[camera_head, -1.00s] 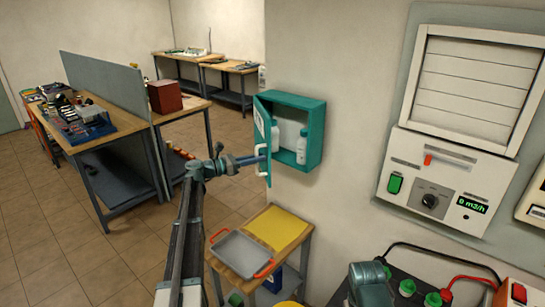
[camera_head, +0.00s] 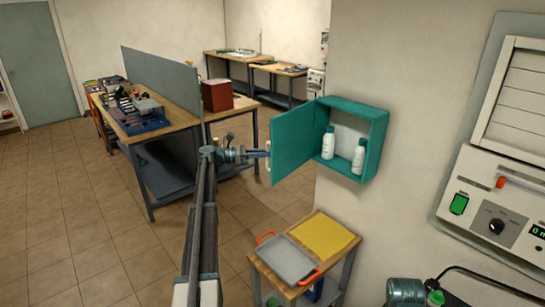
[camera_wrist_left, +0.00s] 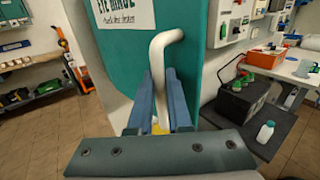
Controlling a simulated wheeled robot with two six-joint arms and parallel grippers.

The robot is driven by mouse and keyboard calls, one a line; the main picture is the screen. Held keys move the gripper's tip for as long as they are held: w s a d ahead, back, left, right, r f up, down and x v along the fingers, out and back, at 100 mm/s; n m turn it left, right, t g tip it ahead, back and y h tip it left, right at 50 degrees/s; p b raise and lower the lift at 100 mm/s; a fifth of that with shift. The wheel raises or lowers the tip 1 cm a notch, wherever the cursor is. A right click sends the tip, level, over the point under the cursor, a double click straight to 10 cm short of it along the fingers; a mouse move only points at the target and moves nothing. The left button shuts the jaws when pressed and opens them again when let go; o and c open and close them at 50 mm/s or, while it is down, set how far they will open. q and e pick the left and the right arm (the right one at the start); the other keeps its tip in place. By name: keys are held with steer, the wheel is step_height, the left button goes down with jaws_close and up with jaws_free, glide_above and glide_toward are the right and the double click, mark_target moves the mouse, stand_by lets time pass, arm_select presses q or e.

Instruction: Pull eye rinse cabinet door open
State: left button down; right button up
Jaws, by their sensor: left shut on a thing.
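The teal eye rinse cabinet (camera_head: 375,140) hangs on the wall right of centre in the head view. Its door (camera_head: 297,140) stands wide open, swung out to the left. Two white bottles (camera_head: 328,143) (camera_head: 358,156) stand inside. My left gripper (camera_head: 264,153) is at the door's free edge. In the left wrist view its blue fingers (camera_wrist_left: 160,105) are shut on the white door handle (camera_wrist_left: 158,60), below the door's label (camera_wrist_left: 122,12). My right gripper is not in view.
Below the cabinet is a small wooden cart (camera_head: 335,265) with a grey tray (camera_head: 287,258) and a yellow mat (camera_head: 325,236). A workbench (camera_head: 180,122) with a grey divider stands behind my left arm. Tiled floor is free at the left.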

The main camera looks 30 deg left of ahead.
arm_select(q)
steer(key=shift+w+a, duration=0.3)
steer(key=shift+a, duration=0.3)
steer(key=c, duration=1.1)
jaws_free()
steer(key=shift+d, duration=0.1)
steer(key=v, duration=1.4)
